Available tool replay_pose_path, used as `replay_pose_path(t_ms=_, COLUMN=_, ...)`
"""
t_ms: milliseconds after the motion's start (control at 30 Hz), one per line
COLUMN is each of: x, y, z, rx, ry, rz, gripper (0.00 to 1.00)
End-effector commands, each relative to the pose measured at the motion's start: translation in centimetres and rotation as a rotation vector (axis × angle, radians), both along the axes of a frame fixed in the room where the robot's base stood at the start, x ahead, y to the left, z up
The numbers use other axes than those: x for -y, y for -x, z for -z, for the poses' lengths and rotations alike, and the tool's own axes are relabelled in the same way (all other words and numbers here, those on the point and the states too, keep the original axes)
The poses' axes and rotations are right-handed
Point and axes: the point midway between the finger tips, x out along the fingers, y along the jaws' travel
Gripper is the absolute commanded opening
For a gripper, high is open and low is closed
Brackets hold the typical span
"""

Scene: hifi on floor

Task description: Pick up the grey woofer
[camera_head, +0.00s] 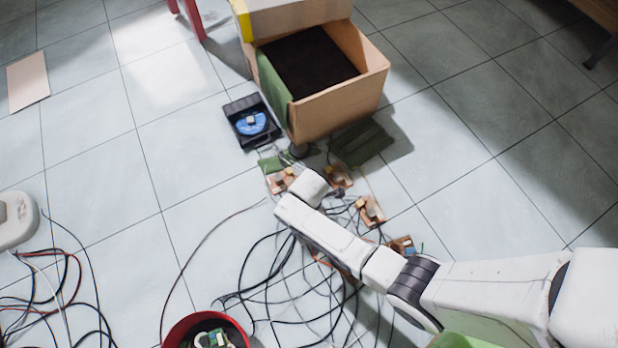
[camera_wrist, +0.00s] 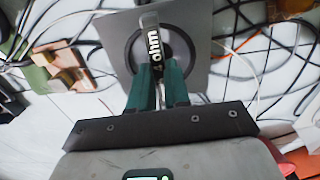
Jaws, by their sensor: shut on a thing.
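The grey woofer (camera_wrist: 197,72) shows in the wrist view as a square grey plate with a dark ring and a centre piece marked "ohm". My gripper (camera_wrist: 160,75) has its two green fingers together over the centre of the woofer, shut on it. The fingers and the wrist body cover its lower part. In the head view my white arm reaches in from the lower right to the middle. I cannot make out the woofer clearly there, nor tell whether it is off the floor.
Loose dark cables (camera_head: 275,285) and several small circuit boards (camera_head: 370,210) lie around my arm. An open cardboard box (camera_head: 345,108) and a black disc drive (camera_head: 238,135) are beyond it. A red bucket (camera_head: 178,332) stands at the front. Tiles at left and right are mostly clear.

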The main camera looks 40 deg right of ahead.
Motion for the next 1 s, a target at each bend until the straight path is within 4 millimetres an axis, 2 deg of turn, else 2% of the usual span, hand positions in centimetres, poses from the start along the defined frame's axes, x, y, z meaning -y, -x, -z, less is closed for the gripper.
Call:
replay_pose_path(t_ms=667, x=0.01, y=0.01, z=0.0, rx=0.0, ry=0.0, rz=0.0, gripper=0.0)
replay_pose_path(t_ms=1000, x=-0.03, y=-0.16, z=-0.61, rx=0.004, ry=0.0, rz=-0.001, gripper=0.0)
